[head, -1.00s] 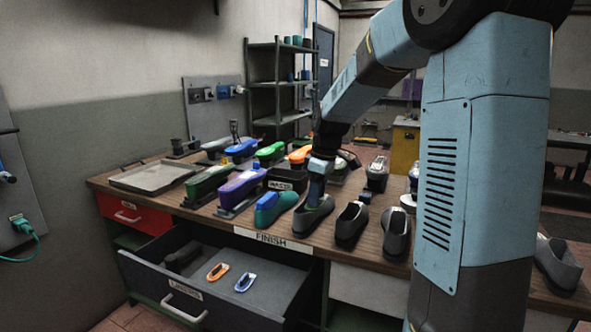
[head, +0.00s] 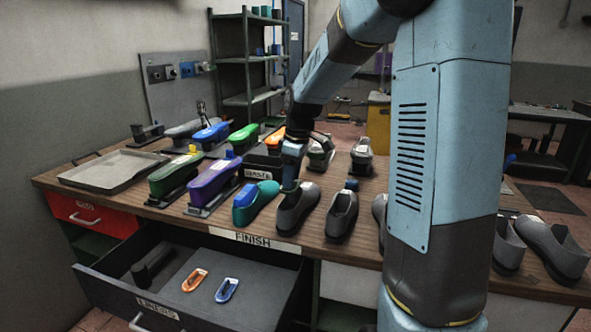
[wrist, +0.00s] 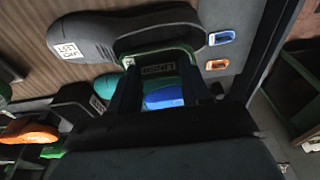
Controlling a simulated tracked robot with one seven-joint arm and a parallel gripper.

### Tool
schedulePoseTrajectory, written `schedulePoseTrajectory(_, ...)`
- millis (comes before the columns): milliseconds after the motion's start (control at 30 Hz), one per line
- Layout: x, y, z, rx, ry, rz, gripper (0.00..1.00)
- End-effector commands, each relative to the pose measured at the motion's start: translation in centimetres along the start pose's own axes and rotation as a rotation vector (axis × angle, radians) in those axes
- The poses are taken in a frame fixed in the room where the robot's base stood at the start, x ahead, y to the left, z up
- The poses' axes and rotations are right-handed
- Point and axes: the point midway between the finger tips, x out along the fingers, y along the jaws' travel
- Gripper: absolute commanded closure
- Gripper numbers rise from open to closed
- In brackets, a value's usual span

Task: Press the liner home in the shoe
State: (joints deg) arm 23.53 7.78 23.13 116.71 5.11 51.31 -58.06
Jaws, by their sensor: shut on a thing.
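The grey shoe (head: 294,215) stands on the bench, near the front edge. In the wrist view it lies across the top (wrist: 85,32), with a white label and an open mouth. My gripper (head: 291,184) points down over the shoe; its fingers also show in the wrist view (wrist: 160,88). They are shut on what looks like a green liner (wrist: 178,51) with a dark lettered label. The liner overlaps the shoe's mouth in the wrist view. How deep it sits is hidden, and I cannot make it out in the head view.
The open drawer (head: 200,318) below holds an orange liner (head: 195,280) and a blue liner (head: 227,290). A waste box (head: 262,166) stands behind.

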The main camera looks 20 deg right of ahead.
Motion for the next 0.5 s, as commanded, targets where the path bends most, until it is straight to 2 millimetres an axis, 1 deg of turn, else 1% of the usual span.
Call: schedulePoseTrajectory(500,3.8,-0.2,0.3,-0.004,0.0,-0.001,0.81)
